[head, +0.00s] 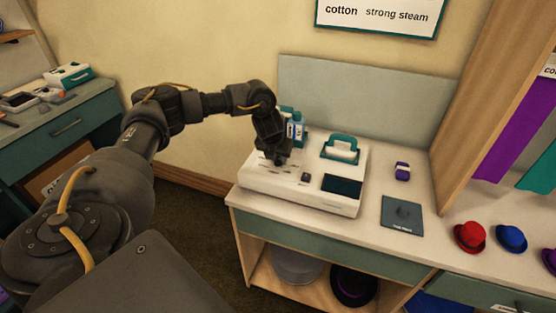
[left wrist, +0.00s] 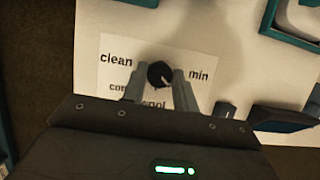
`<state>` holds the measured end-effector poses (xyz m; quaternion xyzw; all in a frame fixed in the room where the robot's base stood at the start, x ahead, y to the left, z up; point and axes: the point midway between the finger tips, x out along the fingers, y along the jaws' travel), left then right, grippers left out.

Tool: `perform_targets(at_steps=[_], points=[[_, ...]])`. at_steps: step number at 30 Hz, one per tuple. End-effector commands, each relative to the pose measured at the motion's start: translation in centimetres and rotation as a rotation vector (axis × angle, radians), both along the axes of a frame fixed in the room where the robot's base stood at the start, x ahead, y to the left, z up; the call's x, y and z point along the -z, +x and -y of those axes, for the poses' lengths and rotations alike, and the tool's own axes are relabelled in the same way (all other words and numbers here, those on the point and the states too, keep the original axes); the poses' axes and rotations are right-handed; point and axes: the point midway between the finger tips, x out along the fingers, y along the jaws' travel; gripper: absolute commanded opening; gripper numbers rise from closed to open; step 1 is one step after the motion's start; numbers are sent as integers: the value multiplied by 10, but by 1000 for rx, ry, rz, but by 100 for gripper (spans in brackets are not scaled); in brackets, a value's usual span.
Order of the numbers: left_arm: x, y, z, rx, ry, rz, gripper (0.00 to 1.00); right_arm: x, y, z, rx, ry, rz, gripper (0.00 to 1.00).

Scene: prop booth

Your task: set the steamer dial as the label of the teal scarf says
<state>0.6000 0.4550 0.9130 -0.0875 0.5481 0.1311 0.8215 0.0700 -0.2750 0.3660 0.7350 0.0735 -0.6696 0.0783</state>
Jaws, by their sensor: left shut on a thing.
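The steamer (head: 318,197) is a white box on the counter, with a teal-handled part on top and a dark panel at its front right. Its dark round dial (left wrist: 160,75) shows in the left wrist view between the fingertips of my left gripper (left wrist: 160,80), which is shut on it. Around the dial I read "clean", "min" and a partly hidden "ool"; another word is cut off by a finger. A small pale mark shows on the dial, but its setting is unclear. The teal scarf (head: 541,172) hangs at the far right; its label is not readable. My right gripper is out of view.
A wall sign (head: 380,14) reads "cotton strong steam". A purple item (head: 402,171) and a dark pad (head: 402,214) lie right of the steamer. A purple scarf (head: 513,130) and hats (head: 470,236) are farther right.

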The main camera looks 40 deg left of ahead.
Motion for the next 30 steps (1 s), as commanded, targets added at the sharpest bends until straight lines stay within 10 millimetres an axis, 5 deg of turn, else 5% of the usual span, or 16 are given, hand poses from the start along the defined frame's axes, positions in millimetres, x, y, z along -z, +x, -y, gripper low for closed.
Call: perform_targets(at_steps=[20, 21, 26, 30], points=[[0, 0, 0, 69, -1, -1, 6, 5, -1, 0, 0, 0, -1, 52], [0, 0, 0, 69, -1, -1, 30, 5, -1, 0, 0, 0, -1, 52], [0, 0, 0, 69, -1, -1, 51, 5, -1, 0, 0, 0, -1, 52], [0, 0, 0, 68, 0, -1, 51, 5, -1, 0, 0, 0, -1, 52]])
